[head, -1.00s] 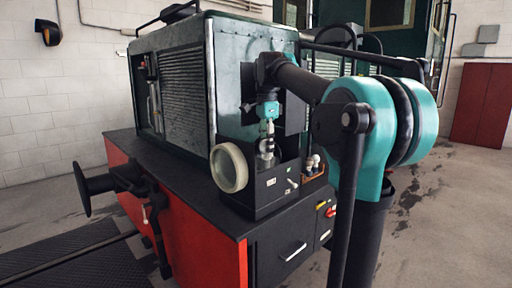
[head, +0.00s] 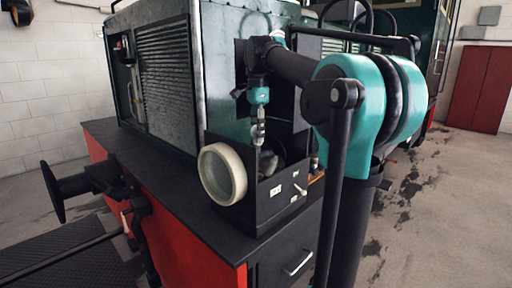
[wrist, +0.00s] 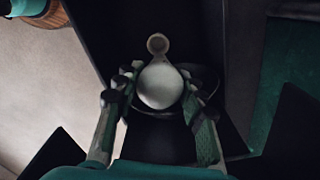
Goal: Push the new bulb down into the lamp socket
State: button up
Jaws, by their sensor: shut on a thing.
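The new bulb (wrist: 160,86) is a round, whitish globe between the fingers of my gripper (wrist: 160,104) in the wrist view. My gripper is shut on it. In the head view my gripper (head: 258,138) points down over the open top of the black lamp box (head: 275,200), which has a round, pale-rimmed lens (head: 222,174) at its front left. A small pale ring (wrist: 158,43) shows just beyond the bulb in the wrist view; I cannot tell whether it is part of the socket. The seating of the bulb's base is hidden.
The lamp box stands on a black-topped, red-sided deck (head: 160,178), against a dark green ribbed body (head: 165,80). Dark box walls flank my gripper closely. Open floor lies at the right.

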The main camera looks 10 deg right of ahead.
jog(key=shift+s+f, duration=0.25)
jog(key=shift+f, duration=3.55)
jog(key=shift+f, duration=2.05)
jog(key=shift+c, duration=0.6)
jog(key=o, duration=1.3)
jog(key=shift+o, duration=0.6)
jog(key=o, duration=0.4)
